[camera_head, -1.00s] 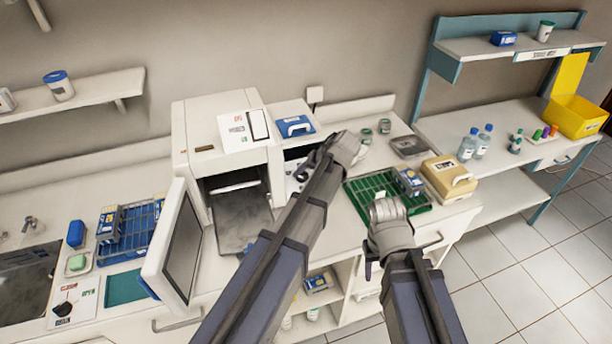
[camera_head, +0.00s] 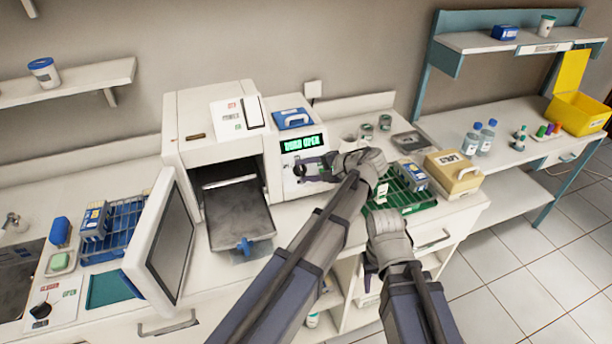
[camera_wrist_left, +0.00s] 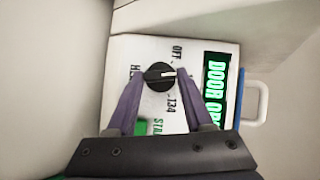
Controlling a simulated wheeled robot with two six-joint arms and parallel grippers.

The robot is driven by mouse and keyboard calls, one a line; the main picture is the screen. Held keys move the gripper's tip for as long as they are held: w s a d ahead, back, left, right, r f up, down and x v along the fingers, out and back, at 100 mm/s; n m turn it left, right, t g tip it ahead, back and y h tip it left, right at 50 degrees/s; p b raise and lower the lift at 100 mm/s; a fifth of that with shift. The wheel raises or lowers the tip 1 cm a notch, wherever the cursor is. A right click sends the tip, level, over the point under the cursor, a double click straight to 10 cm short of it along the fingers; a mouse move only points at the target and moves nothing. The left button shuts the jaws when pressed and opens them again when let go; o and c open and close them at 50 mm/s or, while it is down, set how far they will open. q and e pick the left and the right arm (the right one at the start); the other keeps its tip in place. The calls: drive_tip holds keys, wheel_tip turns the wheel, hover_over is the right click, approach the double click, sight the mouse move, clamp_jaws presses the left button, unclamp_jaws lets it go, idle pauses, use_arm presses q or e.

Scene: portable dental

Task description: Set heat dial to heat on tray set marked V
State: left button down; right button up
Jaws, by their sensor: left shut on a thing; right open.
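The white steriliser (camera_head: 212,130) stands with its door (camera_head: 168,240) swung open and a dark tray (camera_head: 240,212) in its opening. Its control panel shows a lit green "DOOR OPEN" display (camera_head: 301,143). The black dial (camera_wrist_left: 158,76) sits on this panel; its white mark points right in the left wrist view, between "OFF" and "134". My left gripper (camera_head: 302,170) is shut on the dial, one finger each side (camera_wrist_left: 160,77). My right gripper (camera_head: 371,268) is open, empty and low before the counter. I cannot make out a V mark on any tray set.
A blue rack (camera_head: 125,215) with a blue-and-yellow box stands left of the door. A green rack (camera_head: 415,203) with a similar box lies right, partly behind my left arm. A beige box (camera_head: 452,172) is beside it. A separate dial card (camera_head: 50,305) lies front left.

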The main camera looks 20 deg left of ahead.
use_arm(q)
drive_tip(key=shift+s+f+m+y+b, duration=0.15)
drive_tip(key=shift+m+y+b, duration=0.25)
drive_tip(key=shift+m+b, duration=0.45)
use_arm(e)
drive_tip(key=shift+f, duration=0.95)
use_arm(q)
drive_tip(key=shift+t, duration=0.3)
drive_tip(key=shift+c, duration=1.6)
unclamp_jaws()
drive_tip(key=shift+d, duration=0.1)
use_arm(e)
drive_tip(key=shift+d+r, duration=0.1)
